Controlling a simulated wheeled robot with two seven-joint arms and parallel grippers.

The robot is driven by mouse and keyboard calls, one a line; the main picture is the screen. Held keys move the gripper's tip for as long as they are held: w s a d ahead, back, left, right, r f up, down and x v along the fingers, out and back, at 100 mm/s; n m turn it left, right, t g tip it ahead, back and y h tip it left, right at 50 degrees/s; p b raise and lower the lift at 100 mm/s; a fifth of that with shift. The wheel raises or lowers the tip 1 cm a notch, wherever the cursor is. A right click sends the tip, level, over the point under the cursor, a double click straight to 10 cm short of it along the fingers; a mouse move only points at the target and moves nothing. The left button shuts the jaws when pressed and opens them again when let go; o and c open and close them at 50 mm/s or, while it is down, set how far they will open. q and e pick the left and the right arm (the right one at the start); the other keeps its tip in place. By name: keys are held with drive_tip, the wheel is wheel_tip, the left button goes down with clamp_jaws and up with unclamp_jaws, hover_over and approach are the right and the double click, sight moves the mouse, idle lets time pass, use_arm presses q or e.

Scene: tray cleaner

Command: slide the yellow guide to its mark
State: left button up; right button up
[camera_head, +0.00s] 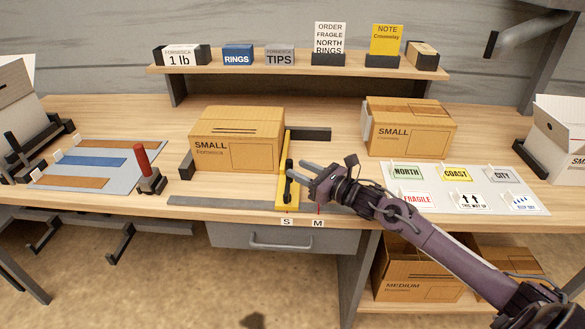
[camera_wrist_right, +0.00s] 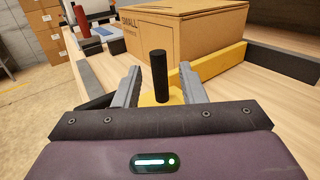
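The yellow guide (camera_head: 283,185) lies on the table along the right side of a small cardboard box (camera_head: 236,138), its front end at the mark S (camera_head: 286,222). The mark M (camera_head: 318,222) is a little to the right. A black upright handle stands on the guide (camera_wrist_right: 160,76). My right gripper (camera_head: 303,172) is open, with its two grey fingers on either side of the handle in the wrist view (camera_wrist_right: 160,88). Gaps show between handle and fingers. My left gripper is not in view.
A black stop bar (camera_head: 310,134) is behind the guide and a grey strip (camera_head: 220,201) runs along the front. A card mat (camera_head: 470,185) and another small box (camera_head: 410,126) are to the right. A red-handled tool (camera_head: 143,165) stands at left.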

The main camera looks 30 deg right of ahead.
drive_tip(key=shift+v, duration=1.8)
